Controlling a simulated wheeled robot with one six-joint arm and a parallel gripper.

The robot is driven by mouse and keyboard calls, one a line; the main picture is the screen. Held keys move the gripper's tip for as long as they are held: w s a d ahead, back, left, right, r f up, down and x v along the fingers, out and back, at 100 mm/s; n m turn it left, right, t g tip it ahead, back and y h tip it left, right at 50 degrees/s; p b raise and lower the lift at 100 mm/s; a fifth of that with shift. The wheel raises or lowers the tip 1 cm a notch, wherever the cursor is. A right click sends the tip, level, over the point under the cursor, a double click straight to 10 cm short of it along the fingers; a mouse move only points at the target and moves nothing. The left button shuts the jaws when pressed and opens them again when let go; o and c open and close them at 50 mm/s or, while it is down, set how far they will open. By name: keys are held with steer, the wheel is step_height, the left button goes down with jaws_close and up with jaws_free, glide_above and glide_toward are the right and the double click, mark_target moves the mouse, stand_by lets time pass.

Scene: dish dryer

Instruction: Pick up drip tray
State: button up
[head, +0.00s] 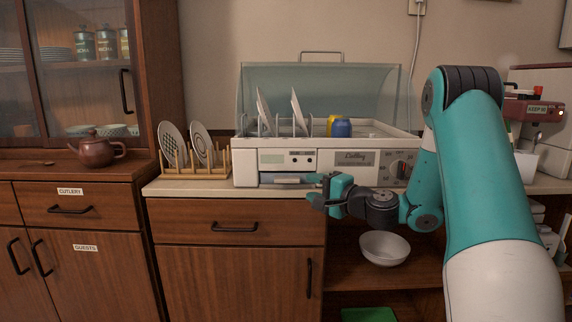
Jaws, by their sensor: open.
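The drip tray (282,180) appears as a narrow pale-blue and grey piece in a low slot at the front left of the white dish dryer (245,174). My gripper (316,190) is in front of the dryer, at the right end of the tray in the picture. It points left and its jaws are open. The gripper overlaps the tray's right end in view, and I cannot tell whether they touch. No object shows between the jaws.
The dryer, with a clear raised lid (320,85), holds plates and blue and yellow cups. A wooden plate rack (195,171) stands to its left on the counter. A white bowl (385,248) sits on the shelf below. A teapot (97,150) stands at far left.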

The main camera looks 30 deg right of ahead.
mark_target(297, 182)
steer(key=shift+x, duration=3.05)
steer(key=shift+s+a, duration=0.1)
jaws_close()
